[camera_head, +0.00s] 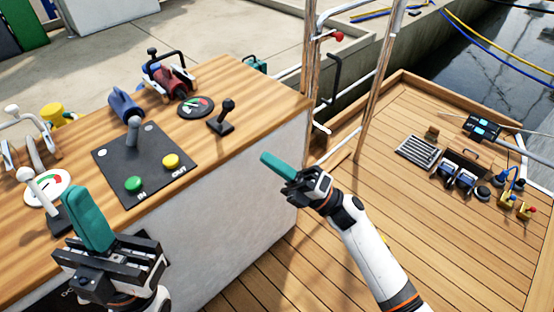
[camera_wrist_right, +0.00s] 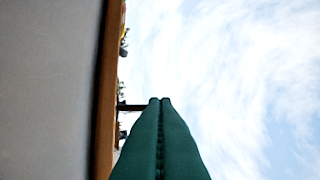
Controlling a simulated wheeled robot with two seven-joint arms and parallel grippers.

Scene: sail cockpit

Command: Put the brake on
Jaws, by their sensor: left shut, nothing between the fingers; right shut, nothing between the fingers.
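No label in view names the brake. A white-knobbed lever (camera_head: 40,188) leans at the left, by another dial. A blue-handled lever (camera_head: 130,115) stands on the black panel (camera_head: 111,169). My right gripper (camera_head: 267,159) is shut and empty, in the air past the console's right side; its teal fingers (camera_wrist_right: 160,105) show pressed together in the right wrist view. My left gripper (camera_head: 85,196) is shut and empty over the console's front.
The panel has a green button (camera_head: 133,184) marked IN and a yellow button (camera_head: 171,160) marked OUT.

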